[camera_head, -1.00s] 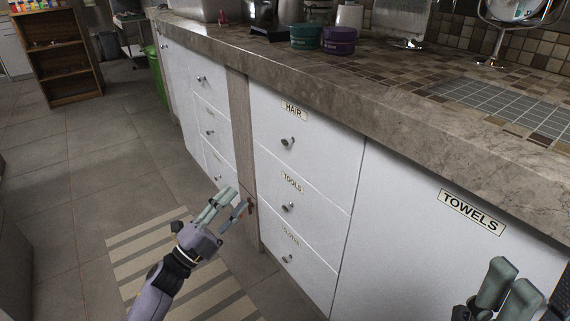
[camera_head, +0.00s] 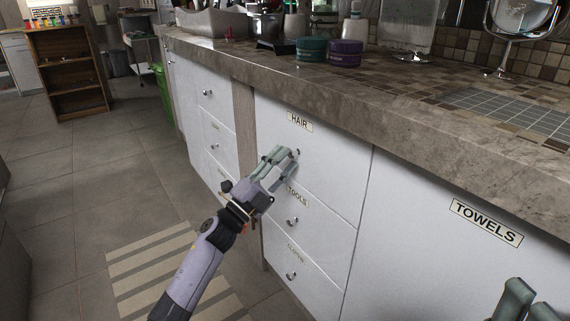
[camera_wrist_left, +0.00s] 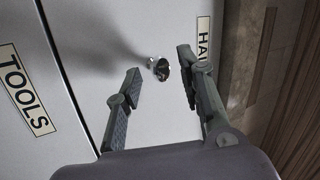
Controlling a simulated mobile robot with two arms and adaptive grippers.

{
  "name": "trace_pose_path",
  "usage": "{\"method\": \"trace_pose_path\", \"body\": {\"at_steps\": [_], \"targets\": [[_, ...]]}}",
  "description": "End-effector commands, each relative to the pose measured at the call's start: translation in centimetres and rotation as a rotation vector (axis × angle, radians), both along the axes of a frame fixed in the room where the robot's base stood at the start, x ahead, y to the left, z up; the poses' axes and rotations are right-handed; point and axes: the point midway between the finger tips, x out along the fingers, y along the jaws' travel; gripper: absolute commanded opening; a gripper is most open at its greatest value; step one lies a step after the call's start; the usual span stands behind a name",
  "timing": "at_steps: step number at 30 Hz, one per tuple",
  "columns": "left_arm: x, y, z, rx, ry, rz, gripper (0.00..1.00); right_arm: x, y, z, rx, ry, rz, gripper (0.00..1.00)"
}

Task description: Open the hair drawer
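The hair drawer (camera_head: 335,158) is the top white drawer of the middle stack, with a HAIR label (camera_head: 299,122) and a small round knob. It looks shut, flush with the fronts below. My left gripper (camera_head: 287,158) is at the drawer's front and covers most of the knob in the head view. In the left wrist view the gripper (camera_wrist_left: 158,88) is open, and the metal knob (camera_wrist_left: 159,68) shows between and just beyond its fingertips, apart from them. My right gripper (camera_head: 528,306) is partly in view at the lower right corner; its finger opening is not clear.
The tools drawer (camera_head: 322,212) and another labelled drawer (camera_head: 300,270) lie below, both shut. A TOWELS front (camera_head: 440,260) is to the right. The stone countertop (camera_head: 400,118) overhangs above. A striped mat (camera_head: 150,265) lies on the open floor.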

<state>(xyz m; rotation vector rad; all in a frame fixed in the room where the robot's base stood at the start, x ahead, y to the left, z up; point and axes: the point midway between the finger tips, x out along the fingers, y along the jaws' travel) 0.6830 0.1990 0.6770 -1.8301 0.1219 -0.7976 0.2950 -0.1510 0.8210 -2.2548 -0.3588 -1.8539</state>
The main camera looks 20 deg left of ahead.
Motion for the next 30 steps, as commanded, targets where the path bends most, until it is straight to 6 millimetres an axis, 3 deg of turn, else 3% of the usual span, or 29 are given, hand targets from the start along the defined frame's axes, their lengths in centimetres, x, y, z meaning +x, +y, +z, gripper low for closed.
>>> {"method": "trace_pose_path", "body": {"at_steps": [12, 27, 30], "targets": [[0.65, -0.37, 0.4, 0.0, 0.0, 0.001, 0.35, -0.16, -0.07, 0.6, 0.004, -0.024, -0.001, 0.45], [0.63, -0.37, 0.37, 0.0, 0.0, 0.001, 0.02, -0.06, -0.06, 0.43, 0.004, -0.018, -0.002, 0.45], [0.63, -0.36, 0.37, 0.0, 0.0, 0.001, 0.0, -0.02, -0.06, 0.35, 0.005, -0.015, -0.002, 0.45]]}}
